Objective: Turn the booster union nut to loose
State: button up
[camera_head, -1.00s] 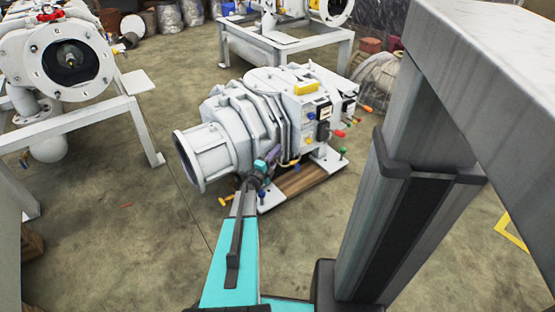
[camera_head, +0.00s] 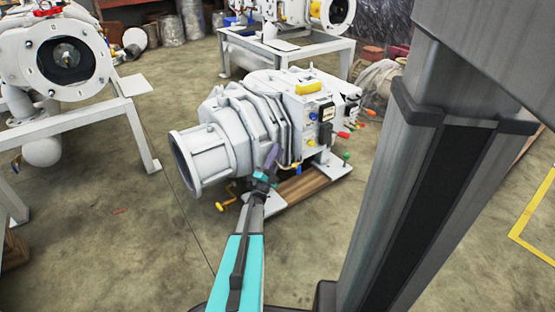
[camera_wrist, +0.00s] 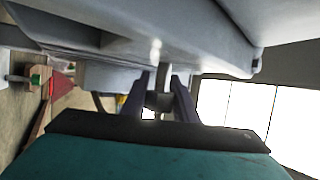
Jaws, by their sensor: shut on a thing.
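The booster, a white ribbed pump (camera_head: 250,120), stands on a wooden pallet with white feet in the head view. Its wide flanged port faces left. My gripper (camera_head: 272,156) is at the near lower side of the pump, with its purple fingers pointing up against the housing. In the wrist view my gripper (camera_wrist: 159,97) has its two fingers on either side of a small grey fitting, the union nut (camera_wrist: 160,101), below the pale housing (camera_wrist: 150,45). The gripper is shut on it. In the head view the nut is too small and hidden to make out.
Yellow (camera_head: 220,206), blue and red (camera_head: 343,135) handles stick out around the pump's lower side and right end. A white frame (camera_head: 140,130) with another machine stands at the left, a second one behind.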

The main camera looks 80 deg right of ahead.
jog(key=shift+r+n+t+h+b, duration=0.1)
jog(key=shift+n+t+h+b, duration=0.2)
jog(key=shift+n+h+b, duration=0.15)
jog(key=o, duration=1.1)
jog(key=shift+c, duration=0.2)
jog(key=shift+w+a, duration=0.1)
jog(key=shift+p+v, duration=1.15)
jog(key=shift+v, duration=1.3)
jog(key=w+a+p, duration=0.3)
jog(key=a+p, duration=0.1)
jog(key=a, duration=0.7)
jog(key=shift+w+a, duration=0.2)
jog(key=shift+w, duration=0.2)
